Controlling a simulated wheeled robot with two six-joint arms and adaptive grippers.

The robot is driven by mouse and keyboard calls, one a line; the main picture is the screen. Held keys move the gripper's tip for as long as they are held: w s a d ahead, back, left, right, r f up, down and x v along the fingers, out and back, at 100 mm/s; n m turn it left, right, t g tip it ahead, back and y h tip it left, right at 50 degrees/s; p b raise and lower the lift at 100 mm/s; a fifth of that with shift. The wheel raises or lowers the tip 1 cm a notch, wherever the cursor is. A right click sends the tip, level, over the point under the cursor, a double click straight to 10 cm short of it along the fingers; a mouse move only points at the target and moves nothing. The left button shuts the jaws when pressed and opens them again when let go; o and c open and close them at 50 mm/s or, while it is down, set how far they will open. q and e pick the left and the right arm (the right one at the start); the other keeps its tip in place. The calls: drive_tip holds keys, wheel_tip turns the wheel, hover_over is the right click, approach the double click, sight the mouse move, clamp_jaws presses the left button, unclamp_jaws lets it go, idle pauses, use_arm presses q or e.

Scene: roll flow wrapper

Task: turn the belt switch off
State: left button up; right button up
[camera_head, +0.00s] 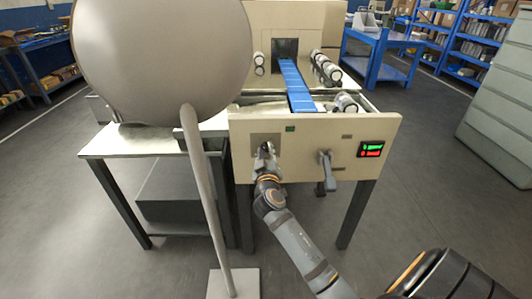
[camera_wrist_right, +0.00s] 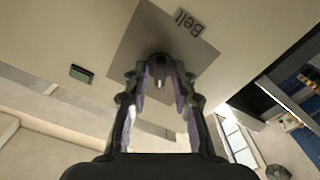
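The belt switch is a small dark knob (camera_wrist_right: 159,65) on a grey square plate (camera_wrist_right: 128,72) marked "Belt" in the right wrist view. In the head view the grey plate (camera_head: 258,138) is at the left of the cream front panel (camera_head: 310,140), and my gripper hides most of the knob. My right gripper (camera_head: 265,150) is at the plate; in the wrist view its two fingertips (camera_wrist_right: 160,72) sit on either side of the knob, close against it. A light mark shows on the knob. My left gripper is not in view.
A crank-like grey handle (camera_head: 326,170) sticks out of the panel right of my gripper. A lit red-and-green display (camera_head: 371,149) is at the panel's right. A blue belt (camera_head: 295,85) runs behind the panel. A large grey disc (camera_head: 160,55) on a post blocks the left.

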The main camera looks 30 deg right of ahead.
drive_tip(key=shift+o, duration=0.3)
drive_tip(key=shift+s+f, duration=0.1)
drive_tip(key=v, duration=0.7)
drive_tip(key=shift+a, duration=0.15)
drive_tip(key=shift+s, duration=0.1)
